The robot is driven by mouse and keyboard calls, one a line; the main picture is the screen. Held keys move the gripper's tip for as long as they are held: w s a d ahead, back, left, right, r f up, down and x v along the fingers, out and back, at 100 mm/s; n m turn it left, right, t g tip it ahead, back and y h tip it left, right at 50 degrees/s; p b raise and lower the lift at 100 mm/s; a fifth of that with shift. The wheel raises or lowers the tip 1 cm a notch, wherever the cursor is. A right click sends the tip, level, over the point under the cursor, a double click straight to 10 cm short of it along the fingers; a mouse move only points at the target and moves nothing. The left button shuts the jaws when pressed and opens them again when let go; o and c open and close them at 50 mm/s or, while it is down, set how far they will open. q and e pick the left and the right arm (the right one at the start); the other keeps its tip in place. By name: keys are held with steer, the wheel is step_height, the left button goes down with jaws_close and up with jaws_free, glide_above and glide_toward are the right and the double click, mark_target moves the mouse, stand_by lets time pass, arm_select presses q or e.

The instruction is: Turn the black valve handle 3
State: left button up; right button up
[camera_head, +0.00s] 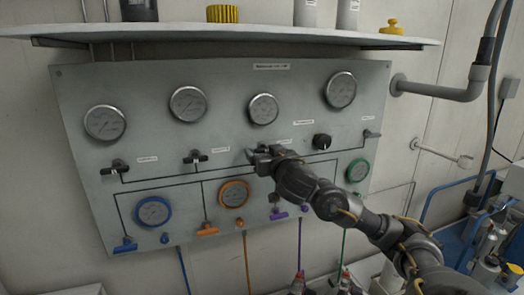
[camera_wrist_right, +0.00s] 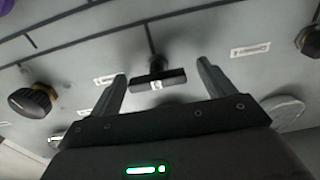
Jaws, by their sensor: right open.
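A grey wall panel (camera_head: 225,75) carries a row of black T-shaped valve handles. The first handle (camera_head: 115,167) and second handle (camera_head: 195,158) show at the left. The third black valve handle (camera_wrist_right: 172,79) is mostly hidden behind my right gripper (camera_head: 260,156) in the head view. In the right wrist view it lies crosswise between the open fingertips of that gripper (camera_wrist_right: 160,82), with a gap visible on each side. Whether the fingers reach around it in depth is hard to tell. My left gripper is not in view.
A round black knob (camera_head: 322,141) sits right of the handle; it shows at the left in the wrist view (camera_wrist_right: 30,102). Gauges line the panel above and below. Coloured handles, including an orange one (camera_head: 207,230), are lower down. A shelf (camera_head: 240,33) juts out above.

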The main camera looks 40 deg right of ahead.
steer(key=shift+s+d, duration=0.15)
steer(key=shift+s, duration=0.1)
steer(key=shift+c, duration=1)
steer(key=c, duration=0.8)
